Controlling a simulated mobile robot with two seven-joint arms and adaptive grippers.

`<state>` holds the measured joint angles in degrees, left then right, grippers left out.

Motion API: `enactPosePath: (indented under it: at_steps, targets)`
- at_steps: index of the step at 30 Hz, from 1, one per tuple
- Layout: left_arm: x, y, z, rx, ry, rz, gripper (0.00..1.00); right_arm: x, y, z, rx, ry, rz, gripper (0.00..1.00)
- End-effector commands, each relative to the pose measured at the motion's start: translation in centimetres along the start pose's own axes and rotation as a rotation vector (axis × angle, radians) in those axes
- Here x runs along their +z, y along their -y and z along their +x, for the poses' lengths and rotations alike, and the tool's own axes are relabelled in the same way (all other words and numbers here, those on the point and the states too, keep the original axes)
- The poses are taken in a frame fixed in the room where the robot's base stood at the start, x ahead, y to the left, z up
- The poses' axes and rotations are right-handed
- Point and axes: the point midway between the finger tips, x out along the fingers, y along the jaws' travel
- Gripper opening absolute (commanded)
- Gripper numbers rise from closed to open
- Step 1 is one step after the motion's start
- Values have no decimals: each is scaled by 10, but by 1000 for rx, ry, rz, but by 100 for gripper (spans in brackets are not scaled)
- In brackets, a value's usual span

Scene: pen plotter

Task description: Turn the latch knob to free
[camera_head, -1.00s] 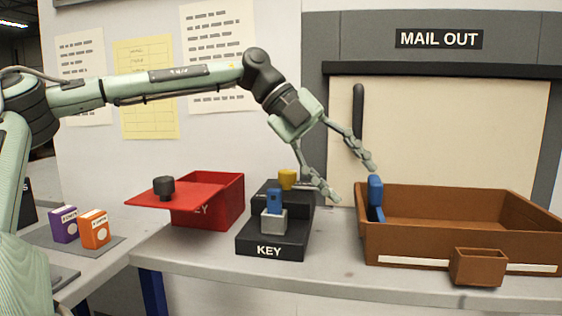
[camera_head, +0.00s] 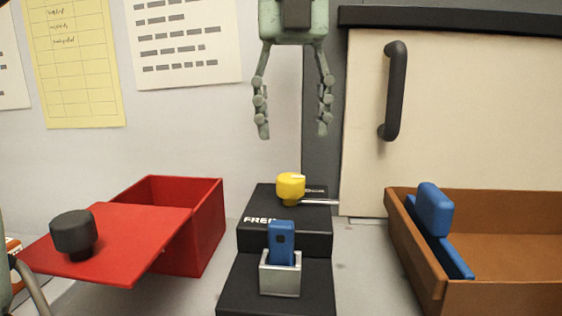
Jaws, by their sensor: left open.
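The latch knob (camera_head: 291,186) is yellow with a pale line on its top and sits on a black stepped block (camera_head: 262,228). White letters reading "FREE" in part show at the block's left, and smaller lettering at its right is too small to read. A thin metal rod (camera_head: 320,202) sticks out to the right below the knob. My left gripper (camera_head: 292,133) is open and empty, pointing down above the knob and apart from it.
A blue key-like piece (camera_head: 281,243) stands in a metal holder (camera_head: 280,276) in front of the knob. A red box (camera_head: 203,232) with a black-knobbed lid (camera_head: 140,240) is at left. A brown tray (camera_head: 520,297) with a blue-handled piece (camera_head: 435,210) is at right. A door handle (camera_head: 394,90) is behind.

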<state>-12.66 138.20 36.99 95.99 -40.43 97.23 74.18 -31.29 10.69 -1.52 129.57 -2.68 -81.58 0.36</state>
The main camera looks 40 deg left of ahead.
Motion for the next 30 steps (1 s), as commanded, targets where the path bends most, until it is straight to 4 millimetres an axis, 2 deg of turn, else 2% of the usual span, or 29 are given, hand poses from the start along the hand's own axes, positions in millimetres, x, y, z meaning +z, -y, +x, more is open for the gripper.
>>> enactPosePath:
  at_steps: [5,12,18,29,30]
  targets:
    - [-2,-2,8,20,8,0,56,2,-1,2,3,4,1,34]
    - [-1,-3,47,19,5,-1,56,1,-3,-8,9,1,3,34]
    - [-1,-3,70,17,6,-2,56,-1,-4,-16,11,-6,3,34]
    - [-1,-3,76,15,8,-2,56,0,-5,-18,13,-5,2,34]
    - [-1,-3,76,15,8,-2,52,0,-5,-18,13,-5,2,34]
